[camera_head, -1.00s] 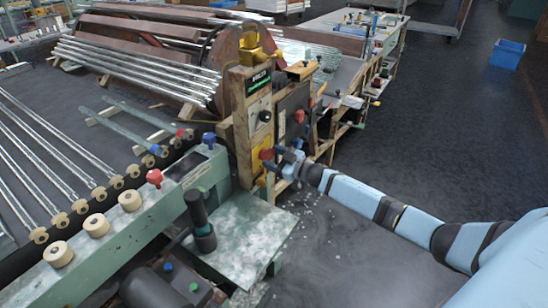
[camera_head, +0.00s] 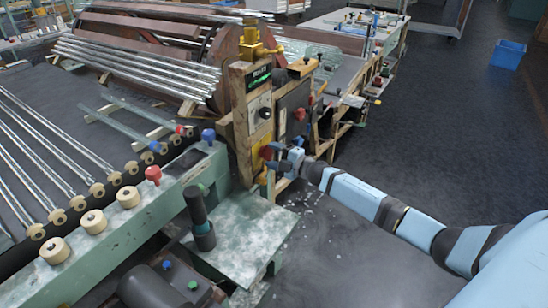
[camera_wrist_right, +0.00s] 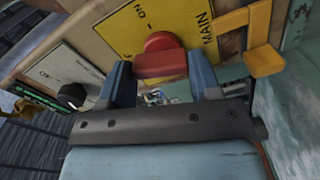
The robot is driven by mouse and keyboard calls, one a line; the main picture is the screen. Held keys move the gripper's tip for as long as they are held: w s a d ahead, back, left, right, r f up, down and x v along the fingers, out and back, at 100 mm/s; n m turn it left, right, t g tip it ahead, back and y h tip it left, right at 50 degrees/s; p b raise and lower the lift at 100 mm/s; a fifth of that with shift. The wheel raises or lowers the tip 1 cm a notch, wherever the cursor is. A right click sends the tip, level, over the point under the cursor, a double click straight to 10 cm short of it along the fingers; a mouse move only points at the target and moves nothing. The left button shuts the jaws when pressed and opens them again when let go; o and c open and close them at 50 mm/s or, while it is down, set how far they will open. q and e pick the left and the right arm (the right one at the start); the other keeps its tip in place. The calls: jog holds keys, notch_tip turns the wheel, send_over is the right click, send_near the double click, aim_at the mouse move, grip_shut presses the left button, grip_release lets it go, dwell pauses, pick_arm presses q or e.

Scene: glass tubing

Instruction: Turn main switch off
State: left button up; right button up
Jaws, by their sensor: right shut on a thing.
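The main switch is a red knob (camera_wrist_right: 160,60) on a yellow plate (camera_wrist_right: 120,30) marked "MAIN" and "ON" in the right wrist view. In the head view the red knob (camera_head: 266,152) shows on the lower part of the wooden control post. My right gripper (camera_wrist_right: 160,78) has a blue finger on each side of the knob's bar and is shut on it. In the head view my right gripper (camera_head: 282,158) reaches the post from the right. The knob's exact setting is hard to read. My left gripper is not in view.
A black knob (camera_wrist_right: 71,95) on a pale plate sits beside the yellow plate. A yellow bracket (camera_wrist_right: 264,60) juts out close to the right finger. In the head view, a green bench (camera_head: 245,235) stands below the post. Open floor (camera_head: 400,170) lies to the right.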

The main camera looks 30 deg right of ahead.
jog(key=shift+n+b, duration=0.3)
jog(key=shift+n, duration=1.3)
jog(key=shift+a, duration=0.1)
jog(key=o, duration=0.9)
jog(key=shift+s, duration=0.1)
jog(key=v, duration=1.3)
jog(key=shift+s+d, duration=0.25)
jog(key=shift+s, duration=0.1)
